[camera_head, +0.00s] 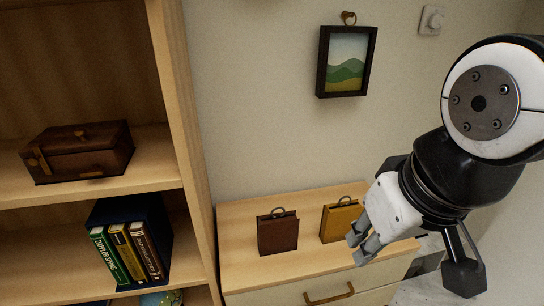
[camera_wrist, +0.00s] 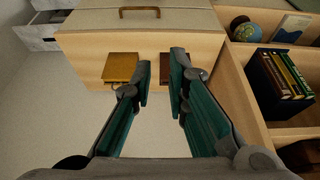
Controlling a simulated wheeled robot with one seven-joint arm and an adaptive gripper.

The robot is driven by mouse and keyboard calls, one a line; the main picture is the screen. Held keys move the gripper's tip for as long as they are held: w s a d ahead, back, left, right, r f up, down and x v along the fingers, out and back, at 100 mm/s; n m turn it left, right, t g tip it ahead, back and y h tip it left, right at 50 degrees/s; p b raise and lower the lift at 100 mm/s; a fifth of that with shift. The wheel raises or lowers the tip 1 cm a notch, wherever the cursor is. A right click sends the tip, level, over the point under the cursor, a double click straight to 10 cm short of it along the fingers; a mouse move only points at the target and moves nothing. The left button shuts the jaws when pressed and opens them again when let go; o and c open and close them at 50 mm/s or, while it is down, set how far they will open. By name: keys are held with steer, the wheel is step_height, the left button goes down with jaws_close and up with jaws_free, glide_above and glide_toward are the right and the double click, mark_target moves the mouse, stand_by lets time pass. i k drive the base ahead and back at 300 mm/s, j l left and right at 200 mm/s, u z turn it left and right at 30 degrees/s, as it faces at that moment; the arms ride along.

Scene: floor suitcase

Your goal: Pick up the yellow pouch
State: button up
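The yellow pouch (camera_head: 339,222) stands upright on the light wooden top of a dresser (camera_head: 243,250), with a small dark loop handle on top. It also shows in the wrist view (camera_wrist: 119,67), left of my fingers. My gripper (camera_head: 358,247) is in front and to the right of the pouch in the head view, apart from it as far as I can tell. In the wrist view my gripper (camera_wrist: 164,78) is open, with two green-padded fingers and nothing between them. The left finger lies close beside the pouch in the picture.
A brown pouch (camera_head: 278,233) stands left of the yellow one; my fingers partly cover it in the wrist view (camera_wrist: 167,67). A wooden shelf (camera_head: 184,120) with a brown box (camera_head: 80,152) and books (camera_head: 130,252) rises at left. A framed picture (camera_head: 346,62) hangs above.

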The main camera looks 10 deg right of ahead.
mark_target(337, 219)
steer(key=k+l+z, duration=0.2)
steer(key=k, duration=0.15)
steer(key=k+l+z, duration=0.2)
steer(key=k, duration=0.15)
steer(key=l+z, duration=0.15)
steer(key=l, duration=0.3)
